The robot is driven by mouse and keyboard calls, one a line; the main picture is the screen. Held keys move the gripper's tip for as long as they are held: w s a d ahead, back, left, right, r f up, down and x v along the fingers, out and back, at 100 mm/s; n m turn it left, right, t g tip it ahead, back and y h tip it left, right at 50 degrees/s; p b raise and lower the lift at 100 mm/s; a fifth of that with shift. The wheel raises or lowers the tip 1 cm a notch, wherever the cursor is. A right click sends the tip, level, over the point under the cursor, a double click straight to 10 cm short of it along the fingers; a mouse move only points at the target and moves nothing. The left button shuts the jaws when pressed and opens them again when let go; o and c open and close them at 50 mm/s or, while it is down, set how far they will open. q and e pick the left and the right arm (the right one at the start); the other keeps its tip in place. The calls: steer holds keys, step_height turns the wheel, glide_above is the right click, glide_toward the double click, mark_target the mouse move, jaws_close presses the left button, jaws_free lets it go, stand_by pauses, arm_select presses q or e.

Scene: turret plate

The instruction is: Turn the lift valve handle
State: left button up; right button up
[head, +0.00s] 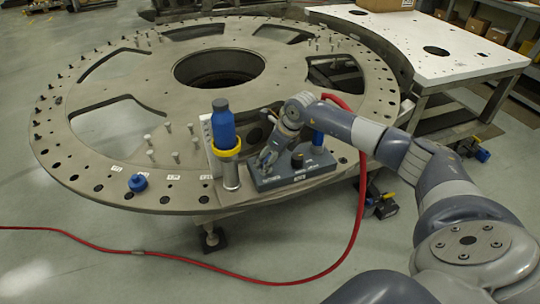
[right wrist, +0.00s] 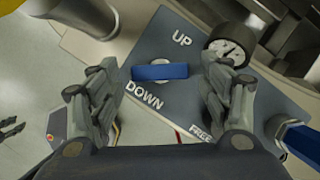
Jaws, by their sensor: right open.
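The lift valve handle is a short blue bar (right wrist: 160,72) in the right wrist view. It lies across the picture on a grey control box (right wrist: 185,100), between the words UP and DOWN. The box also shows in the head view (head: 310,177), at the near edge of the turret plate. My right gripper (right wrist: 160,84) is open, one finger on each side of the handle's ends, with a gap at both. In the head view the right gripper (head: 267,156) is over the left part of the box and hides the handle. My left gripper is not in view.
A round gauge (right wrist: 232,45) and a second blue handle (right wrist: 303,140) by the word FREE are close to my right finger. A blue-topped cylinder with a yellow collar (head: 225,135) stands left of the box. A red hose (head: 357,190) loops behind my right arm.

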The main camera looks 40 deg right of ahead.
steer(key=shift+c, duration=1)
steer(key=c, duration=0.8)
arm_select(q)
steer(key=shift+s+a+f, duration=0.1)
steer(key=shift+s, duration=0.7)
arm_select(e)
steer(key=shift+c, duration=0.2)
